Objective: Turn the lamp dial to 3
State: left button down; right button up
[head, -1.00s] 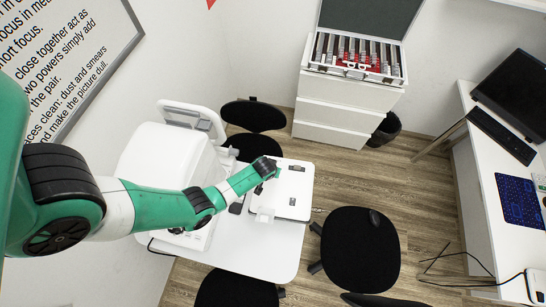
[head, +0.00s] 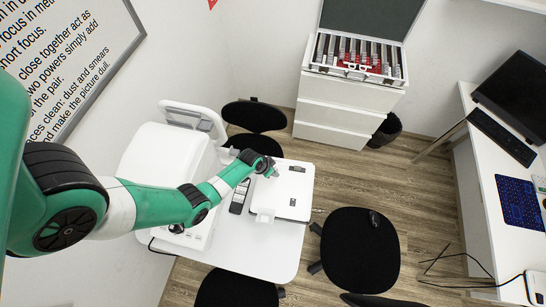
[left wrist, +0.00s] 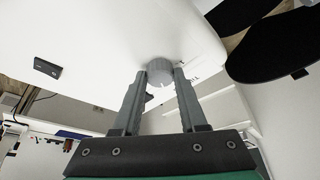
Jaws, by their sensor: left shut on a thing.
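The lamp dial (left wrist: 160,72) is a pale grey round knob on a white surface in the left wrist view. My left gripper (left wrist: 161,78) has one finger on each side of it and is shut on it. Small dark marks show beside the dial, too small to read. A pale notch shows near its lower edge; which number it points to I cannot tell. In the head view my left gripper (head: 272,172) is at the upper left part of a flat white box (head: 292,205) on the white table; the dial is hard to make out there. My right gripper is not in view.
A dark remote-like object (head: 240,197) lies left of the box. A large white machine (head: 165,150) stands on the left of the table (head: 270,262). Black chairs (head: 360,250) stand around it. A white drawer cabinet (head: 345,110) with an open case is behind.

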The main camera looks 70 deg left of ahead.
pick_arm(q)
jog(key=m, duration=0.1)
jog(key=m+h, duration=0.1)
jog(key=m, duration=0.1)
jog(key=shift+a+m, duration=0.2)
jog(key=shift+m, duration=0.1)
jog(key=shift+m+h+p, duration=0.4)
jog(key=shift+m+h, duration=0.3)
jog(key=shift+m, duration=0.6)
jog(key=shift+c, duration=2.2)
grip_release()
